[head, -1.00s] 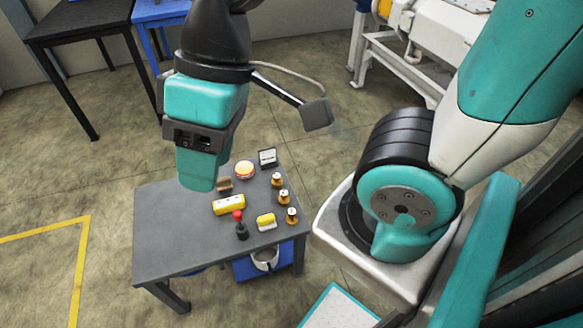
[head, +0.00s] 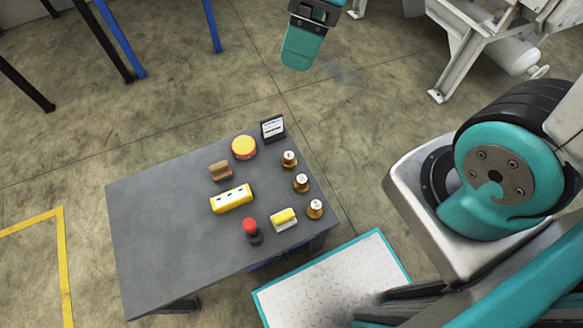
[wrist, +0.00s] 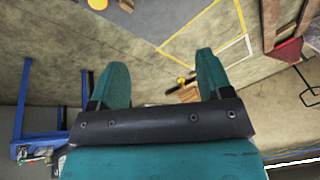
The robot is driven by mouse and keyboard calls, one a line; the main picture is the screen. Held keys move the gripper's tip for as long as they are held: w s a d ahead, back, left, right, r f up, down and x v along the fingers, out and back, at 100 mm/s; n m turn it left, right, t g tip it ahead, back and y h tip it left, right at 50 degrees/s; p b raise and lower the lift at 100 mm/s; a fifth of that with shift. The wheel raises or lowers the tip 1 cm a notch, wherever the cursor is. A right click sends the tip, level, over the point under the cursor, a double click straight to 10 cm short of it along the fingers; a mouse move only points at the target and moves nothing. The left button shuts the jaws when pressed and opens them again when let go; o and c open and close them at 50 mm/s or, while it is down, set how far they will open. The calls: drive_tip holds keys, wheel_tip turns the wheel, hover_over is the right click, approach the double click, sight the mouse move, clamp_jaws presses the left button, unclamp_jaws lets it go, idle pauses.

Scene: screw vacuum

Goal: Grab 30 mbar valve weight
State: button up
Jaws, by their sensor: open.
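Three small brass weights with pale tops stand in a row along the right side of the grey table in the head view: a far one (head: 289,159), a middle one (head: 301,183) and a near one (head: 315,209). Their markings are too small to read, so I cannot tell which is the 30 mbar one. My gripper (head: 303,45) is beyond the table's far edge, apart from the weights, and only partly in view. In the wrist view my gripper (wrist: 163,80) has its two teal fingers spread wide with nothing between them.
The grey table (head: 150,230) also holds a yellow round tin (head: 244,147), a small black stand (head: 272,128), a brown block (head: 220,170), a yellow block (head: 231,198), a red-topped tool (head: 251,230) and a yellow-white brush-like item (head: 284,219). The table's left part is clear.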

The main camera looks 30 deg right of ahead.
drive_tip(key=w+d+f+n+b, duration=0.2)
drive_tip(key=w+f+b, duration=0.25)
drive_tip(key=f, duration=0.45)
drive_tip(key=w+d+f+n+b, duration=0.25)
drive_tip(key=f+b, duration=0.35)
drive_tip(key=f, duration=0.3)
drive_tip(key=n+b, duration=0.5)
drive_tip(key=b, duration=0.3)
approach(290, 154)
drive_tip(key=shift+g, duration=0.4)
drive_tip(key=b+x, duration=0.4)
drive_tip(key=shift+w+a+f, duration=0.15)
drive_tip(key=shift+w+f, duration=0.05)
drive_tip(key=shift+f, duration=0.1)
drive_tip(key=shift+b+x, duration=1.6)
drive_tip(key=shift+x, duration=1.55)
drive_tip(key=shift+w, duration=0.1)
drive_tip(key=c, duration=1.1)
drive_tip(key=shift+r, duration=0.1)
drive_tip(key=shift+c, duration=0.2)
